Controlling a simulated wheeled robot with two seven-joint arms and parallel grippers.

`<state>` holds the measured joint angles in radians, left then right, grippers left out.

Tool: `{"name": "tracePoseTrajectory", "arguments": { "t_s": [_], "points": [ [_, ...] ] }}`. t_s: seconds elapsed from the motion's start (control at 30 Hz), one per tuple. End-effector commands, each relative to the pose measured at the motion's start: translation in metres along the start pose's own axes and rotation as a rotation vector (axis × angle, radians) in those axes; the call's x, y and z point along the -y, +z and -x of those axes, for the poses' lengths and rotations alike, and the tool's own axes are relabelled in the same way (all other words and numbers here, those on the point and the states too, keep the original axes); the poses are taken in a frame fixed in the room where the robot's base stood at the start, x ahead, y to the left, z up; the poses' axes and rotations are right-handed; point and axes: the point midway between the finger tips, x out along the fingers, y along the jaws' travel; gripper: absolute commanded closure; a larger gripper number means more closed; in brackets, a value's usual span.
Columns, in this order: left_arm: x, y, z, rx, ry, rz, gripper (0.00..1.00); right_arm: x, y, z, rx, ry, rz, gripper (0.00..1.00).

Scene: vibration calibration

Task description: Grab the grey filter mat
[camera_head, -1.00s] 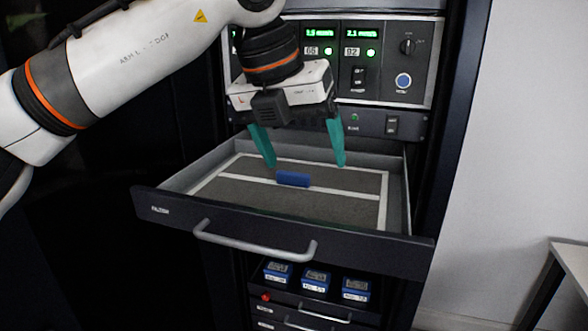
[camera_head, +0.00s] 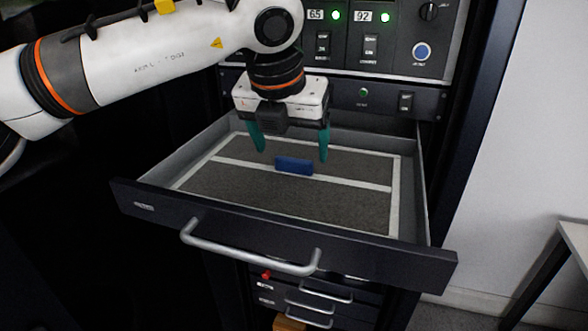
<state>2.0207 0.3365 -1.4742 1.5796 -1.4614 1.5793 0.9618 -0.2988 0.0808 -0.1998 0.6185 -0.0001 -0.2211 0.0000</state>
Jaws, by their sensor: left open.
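The grey filter mat (camera_head: 277,198) lies flat in the open drawer (camera_head: 290,234), with a white frame around it and a white bar across it. A blue block, like a handle (camera_head: 294,165), stands on the white bar near the middle. My left gripper (camera_head: 292,157) is open with teal fingers apart, one on each side of the blue handle or a little behind it. The fingers do not visibly touch it, and their exact height above the mat is hard to tell. My right gripper is not in view.
A control panel (camera_head: 395,40) with lit green lamps and switches is above the drawer. The drawer's side walls and front bar handle (camera_head: 250,262) surround the mat. Smaller drawers (camera_head: 325,293) are below. A pale table (camera_head: 573,240) stands at the right edge.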

Motion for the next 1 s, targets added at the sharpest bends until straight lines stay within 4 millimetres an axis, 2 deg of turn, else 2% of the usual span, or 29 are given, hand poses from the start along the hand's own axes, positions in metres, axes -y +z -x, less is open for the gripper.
{"name": "tracePoseTrajectory", "arguments": {
  "t_s": [0.03, 0.1, 0.23, 0.53, 0.83, 0.87, 1.0],
  "points": [
    [0.001, -0.003, -0.004, 0.003, 0.0, 0.0, 0.16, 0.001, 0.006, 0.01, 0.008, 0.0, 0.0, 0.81],
    [0.002, -0.005, -0.015, 0.004, 0.001, -0.001, 0.16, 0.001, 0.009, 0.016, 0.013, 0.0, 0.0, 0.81],
    [0.002, -0.004, -0.033, 0.002, 0.001, -0.001, 0.16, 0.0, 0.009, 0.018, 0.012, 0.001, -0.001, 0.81],
    [0.001, -0.003, -0.039, 0.0, 0.001, 0.0, 0.16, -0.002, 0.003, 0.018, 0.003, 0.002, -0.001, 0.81],
    [0.001, -0.004, -0.039, 0.0, 0.001, 0.0, 0.65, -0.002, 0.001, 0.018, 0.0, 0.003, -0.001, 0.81],
    [0.001, -0.004, -0.039, -0.001, 0.001, 0.0, 0.69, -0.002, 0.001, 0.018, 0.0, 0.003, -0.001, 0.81],
    [0.001, -0.004, -0.039, -0.001, 0.001, 0.0, 0.69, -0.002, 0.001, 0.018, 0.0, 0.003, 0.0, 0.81]
  ]
}}
